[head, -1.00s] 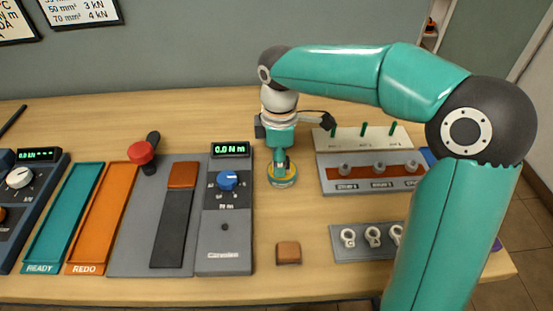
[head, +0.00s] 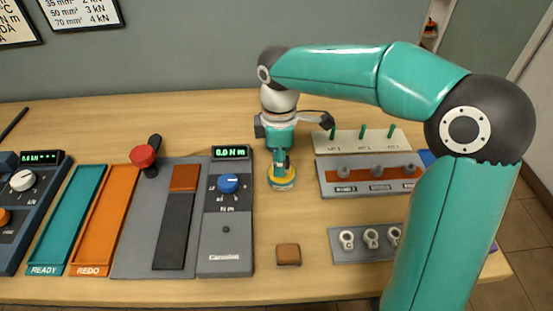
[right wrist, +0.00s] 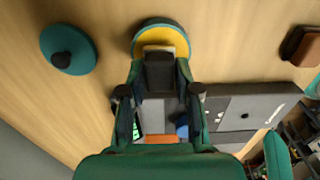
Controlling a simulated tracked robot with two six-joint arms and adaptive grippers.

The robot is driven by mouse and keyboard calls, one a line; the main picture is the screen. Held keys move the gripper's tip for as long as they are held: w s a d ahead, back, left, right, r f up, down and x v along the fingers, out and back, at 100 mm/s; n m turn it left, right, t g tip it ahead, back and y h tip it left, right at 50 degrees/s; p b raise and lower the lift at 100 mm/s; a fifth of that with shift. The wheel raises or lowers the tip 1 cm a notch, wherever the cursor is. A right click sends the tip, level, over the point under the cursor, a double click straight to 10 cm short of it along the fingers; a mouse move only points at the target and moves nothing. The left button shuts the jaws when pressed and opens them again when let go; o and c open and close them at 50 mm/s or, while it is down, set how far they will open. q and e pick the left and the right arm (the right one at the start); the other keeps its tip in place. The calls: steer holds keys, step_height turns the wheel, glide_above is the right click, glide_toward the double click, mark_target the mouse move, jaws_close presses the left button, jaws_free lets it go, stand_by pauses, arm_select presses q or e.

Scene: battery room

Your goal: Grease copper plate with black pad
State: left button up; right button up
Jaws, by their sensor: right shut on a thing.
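My right gripper (head: 280,158) points down over a round tin with a yellow top (head: 282,181), right of the torque unit. In the right wrist view it is shut on a dark block (right wrist: 160,73), which I take for the black pad. The block overlaps the yellow face of the tin (right wrist: 177,38); whether they touch I cannot tell. The copper plate (head: 184,177) lies at the far end of a black strip on the grey fixture, left of the torque unit. My left gripper is out of view.
A brown block (head: 288,254) lies in front of the tin. A teal lid with a black knob (right wrist: 68,52) lies beside the tin. A rack with green pegs (head: 362,142) and a tray of ring lugs (head: 360,256) stand right. Teal and orange trays (head: 101,225) stand left.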

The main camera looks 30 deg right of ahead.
steer(key=shift+r+p, duration=2.4)
steer(key=shift+r, duration=0.55)
